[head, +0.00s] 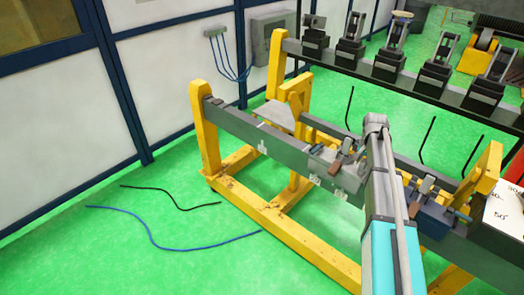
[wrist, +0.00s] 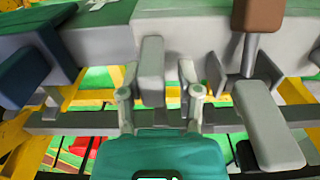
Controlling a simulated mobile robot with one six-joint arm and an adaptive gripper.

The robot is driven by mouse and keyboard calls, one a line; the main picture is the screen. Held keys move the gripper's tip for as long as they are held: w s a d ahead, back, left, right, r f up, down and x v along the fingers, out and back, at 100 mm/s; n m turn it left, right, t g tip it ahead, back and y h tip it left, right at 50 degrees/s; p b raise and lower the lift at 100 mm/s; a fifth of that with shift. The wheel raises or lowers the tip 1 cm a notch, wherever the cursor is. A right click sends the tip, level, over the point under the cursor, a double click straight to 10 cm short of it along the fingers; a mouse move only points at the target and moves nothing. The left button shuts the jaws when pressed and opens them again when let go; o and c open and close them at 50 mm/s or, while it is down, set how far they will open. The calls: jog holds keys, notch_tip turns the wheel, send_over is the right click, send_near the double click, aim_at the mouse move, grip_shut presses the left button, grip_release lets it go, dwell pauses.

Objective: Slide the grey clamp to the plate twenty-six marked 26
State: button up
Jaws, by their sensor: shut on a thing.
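The grey clamp (head: 322,158), with a brown pad, sits on the long grey rail (head: 245,130) in the head view, left of my arm. In the wrist view, my gripper (wrist: 159,98) has its fingers on either side of an upright grey block (wrist: 152,70), which I take as part of the grey clamp. A brown-topped post (wrist: 258,15) and a pale grey pad (wrist: 268,125) stand to the right of the fingers. In the head view my arm hides the fingertips. Small white number plates (head: 315,179) are on the rail's front face; I cannot read 26 on any.
A blue clamp (head: 432,215) sits on the rail right of my arm; a blue part (wrist: 28,75) shows at left in the wrist view. Yellow frame posts (head: 205,130) stand at the rail's ends. Several clamps stand on a dark back rail (head: 350,65). Rail left of the grey clamp looks clear.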

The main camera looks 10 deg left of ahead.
send_near(334, 159)
jog(key=shift+d+f, duration=0.15)
jog(key=shift+f, duration=2.55)
jog(key=shift+w, duration=0.15)
jog(key=shift+w+a, duration=1.3)
jog(key=shift+a, duration=1.05)
jog(key=shift+w+a, duration=1.35)
jog(key=shift+a, duration=0.95)
jog(key=shift+w+a, duration=1.3)
jog(key=shift+a, duration=1.15)
jog(key=shift+w+a, duration=1.1)
jog(key=shift+a, duration=0.75)
jog(key=shift+w+a, duration=1.1)
jog(key=shift+a, duration=0.8)
jog(key=shift+w+a, duration=1.1)
jog(key=shift+a, duration=0.75)
jog(key=shift+w+a, duration=0.25)
jog(key=shift+a, duration=0.15)
jog(key=shift+s+d, duration=0.1)
